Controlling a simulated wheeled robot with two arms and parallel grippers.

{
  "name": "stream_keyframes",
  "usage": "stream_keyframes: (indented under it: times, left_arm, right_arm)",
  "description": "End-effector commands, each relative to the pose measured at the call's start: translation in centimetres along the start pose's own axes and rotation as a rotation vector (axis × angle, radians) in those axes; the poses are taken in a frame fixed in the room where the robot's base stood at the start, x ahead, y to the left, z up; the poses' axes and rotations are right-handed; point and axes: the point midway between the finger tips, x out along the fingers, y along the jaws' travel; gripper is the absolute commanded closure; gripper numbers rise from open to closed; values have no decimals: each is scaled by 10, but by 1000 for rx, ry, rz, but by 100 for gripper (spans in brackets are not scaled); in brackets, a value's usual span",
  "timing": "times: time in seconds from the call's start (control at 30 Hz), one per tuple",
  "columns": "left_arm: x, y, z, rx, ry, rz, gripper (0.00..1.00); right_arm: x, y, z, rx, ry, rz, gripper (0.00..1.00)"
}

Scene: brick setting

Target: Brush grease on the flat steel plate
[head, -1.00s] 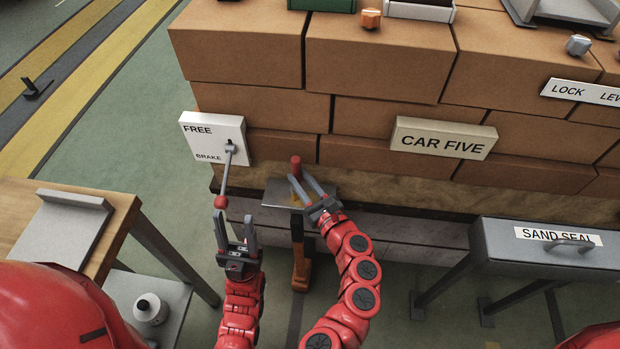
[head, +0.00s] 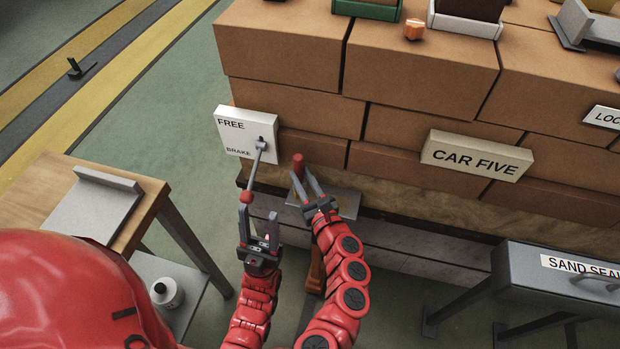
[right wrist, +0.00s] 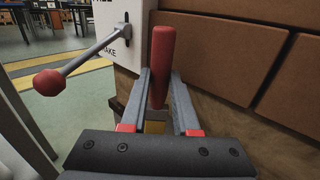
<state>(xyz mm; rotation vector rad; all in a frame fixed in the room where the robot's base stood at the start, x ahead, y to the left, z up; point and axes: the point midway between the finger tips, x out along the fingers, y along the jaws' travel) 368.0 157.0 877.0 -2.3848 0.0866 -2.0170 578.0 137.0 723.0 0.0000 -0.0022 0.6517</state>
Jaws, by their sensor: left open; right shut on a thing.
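My right gripper (head: 306,186) is shut on a red rod-like handle (head: 298,163). The handle stands nearly upright between the fingers in the right wrist view (right wrist: 162,65); its lower end is mostly hidden. A flat grey plate (head: 345,203) lies below and behind this gripper, partly covered by it, above a brown post. Another grey plate (head: 88,207), with a raised back edge, lies on the wooden table at left. I cannot tell which is the task's plate. No grease is clearly visible. My left gripper (head: 259,217) is open and empty, just below the lever's red knob (head: 246,197).
A white FREE/BRAKE panel (head: 232,130) with a grey lever (head: 257,165) is on the brick stack (head: 420,75) close ahead. The wooden table (head: 35,190) is at left, with a white bottle (head: 167,292) on a lower shelf. A grey SAND SEAL bench (head: 520,265) stands at right.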

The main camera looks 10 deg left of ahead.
Motion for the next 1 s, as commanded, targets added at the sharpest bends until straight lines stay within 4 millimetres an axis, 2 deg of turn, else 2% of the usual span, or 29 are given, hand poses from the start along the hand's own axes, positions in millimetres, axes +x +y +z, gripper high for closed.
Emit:
stream_keyframes:
  times: [0.23,0.47,1.0]
  left_arm:
    - [0,0,0,0,0,0,50]
    - [-3,0,0,0,0,0,50]
    - [5,0,-1,0,0,0,50]
  right_arm:
    - [12,14,0,-1,0,-1,100]
    - [19,8,-2,0,0,-2,100]
    - [-3,-20,-3,0,5,-6,100]
